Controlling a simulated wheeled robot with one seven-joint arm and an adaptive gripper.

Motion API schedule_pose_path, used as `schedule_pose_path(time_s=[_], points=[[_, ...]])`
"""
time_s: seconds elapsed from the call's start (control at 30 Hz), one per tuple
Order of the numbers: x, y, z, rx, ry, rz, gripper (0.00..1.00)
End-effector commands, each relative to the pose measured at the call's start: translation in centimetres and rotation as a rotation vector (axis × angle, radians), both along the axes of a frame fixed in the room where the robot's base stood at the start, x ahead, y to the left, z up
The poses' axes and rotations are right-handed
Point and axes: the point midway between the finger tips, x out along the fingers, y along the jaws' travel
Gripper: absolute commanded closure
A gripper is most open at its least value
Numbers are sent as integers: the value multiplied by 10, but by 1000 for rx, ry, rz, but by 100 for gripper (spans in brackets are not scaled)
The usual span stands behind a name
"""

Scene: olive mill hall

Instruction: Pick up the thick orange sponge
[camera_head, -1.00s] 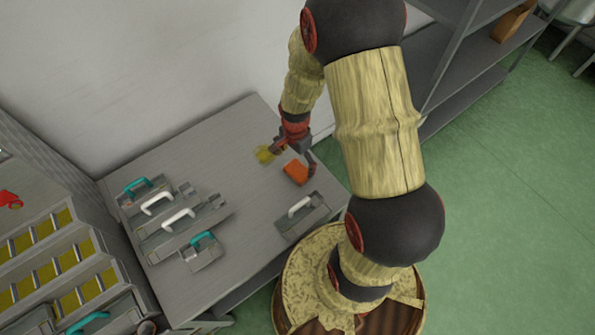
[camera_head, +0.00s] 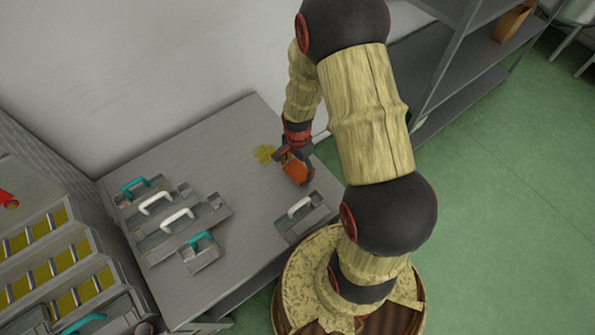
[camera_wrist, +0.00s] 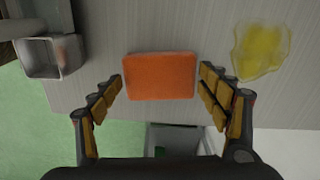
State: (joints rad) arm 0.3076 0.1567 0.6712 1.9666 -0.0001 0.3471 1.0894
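The thick orange sponge (camera_head: 295,171) lies on the grey table (camera_head: 235,150), close to its right edge. In the wrist view the sponge (camera_wrist: 160,76) is a flat orange block between my two fingers and ahead of them, with a gap on each side. My gripper (camera_wrist: 161,92) is open and empty. In the head view my gripper (camera_head: 294,163) is right over the sponge and partly covers it.
A yellow puddle (camera_head: 265,153) lies beside the sponge; it also shows in the wrist view (camera_wrist: 262,50). A metal tray with a white handle (camera_head: 301,208) stands nearer the front. Several handled metal trays (camera_head: 165,225) stand at the left. The table's middle is clear.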

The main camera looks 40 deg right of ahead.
Motion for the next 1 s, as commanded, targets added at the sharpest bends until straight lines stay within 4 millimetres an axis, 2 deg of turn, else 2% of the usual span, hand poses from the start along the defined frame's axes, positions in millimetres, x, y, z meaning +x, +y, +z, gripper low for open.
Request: schedule_pose_path(time_s=[0.33,0.67,0.83,0.93,1.0], points=[[0,0,0,0,0,0,46],[0,0,4,0,0,0,46],[1,0,19,0,-3,0,46],[1,0,36,0,-3,0,46],[-5,11,48,0,-3,2,46]])
